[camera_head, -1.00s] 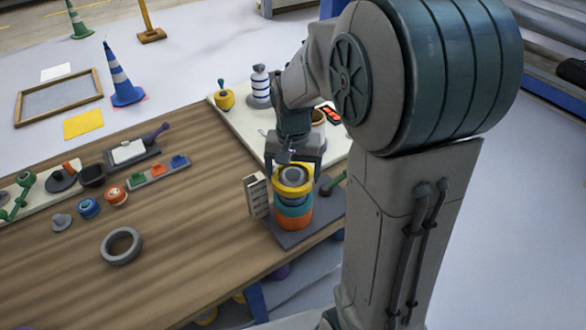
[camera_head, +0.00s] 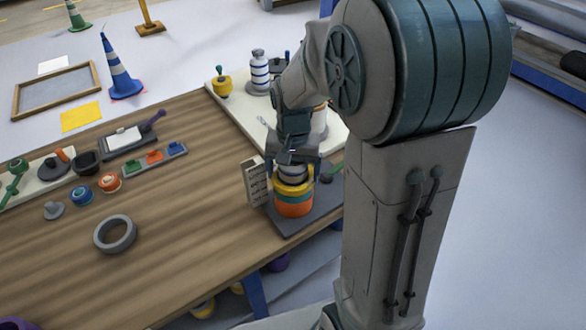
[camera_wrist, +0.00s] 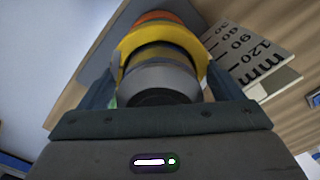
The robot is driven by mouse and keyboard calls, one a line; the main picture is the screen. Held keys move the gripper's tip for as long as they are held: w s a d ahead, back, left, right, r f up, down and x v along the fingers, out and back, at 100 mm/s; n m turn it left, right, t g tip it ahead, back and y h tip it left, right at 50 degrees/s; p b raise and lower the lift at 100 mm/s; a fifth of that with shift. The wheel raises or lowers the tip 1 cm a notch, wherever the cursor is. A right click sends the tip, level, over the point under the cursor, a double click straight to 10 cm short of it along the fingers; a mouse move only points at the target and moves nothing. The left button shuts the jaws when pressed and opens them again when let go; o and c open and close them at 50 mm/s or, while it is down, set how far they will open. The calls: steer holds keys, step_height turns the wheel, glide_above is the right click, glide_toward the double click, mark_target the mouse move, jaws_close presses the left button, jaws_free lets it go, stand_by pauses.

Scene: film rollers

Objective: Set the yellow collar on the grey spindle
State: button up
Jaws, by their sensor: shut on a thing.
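The yellow collar (camera_head: 276,188) is around the grey spindle (camera_head: 292,171), low down, just above a teal band and an orange collar (camera_head: 294,211). It looks level and seems to touch the teal band. My gripper (camera_head: 293,179) points down over the spindle and is shut on the yellow collar, with a finger at each side. In the wrist view the yellow collar (camera_wrist: 148,40) surrounds the spindle's rounded grey top (camera_wrist: 160,78), and orange (camera_wrist: 155,16) shows beyond it. The exact contact under the collar is hidden.
A white scale plate (camera_head: 257,181) stands close left of the stack; its numbers show in the wrist view (camera_wrist: 248,58). The dark base (camera_head: 318,212) is near the table edge. A grey ring (camera_head: 98,235) lies on the wooden table. A pale board (camera_head: 235,107) with bottles is behind.

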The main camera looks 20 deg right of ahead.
steer(key=o, duration=0.8)
steer(key=shift+r, duration=0.15)
step_height(320, 180, up, 14)
steer(key=shift+d+f, duration=0.1)
steer(key=shift+f, duration=0.15)
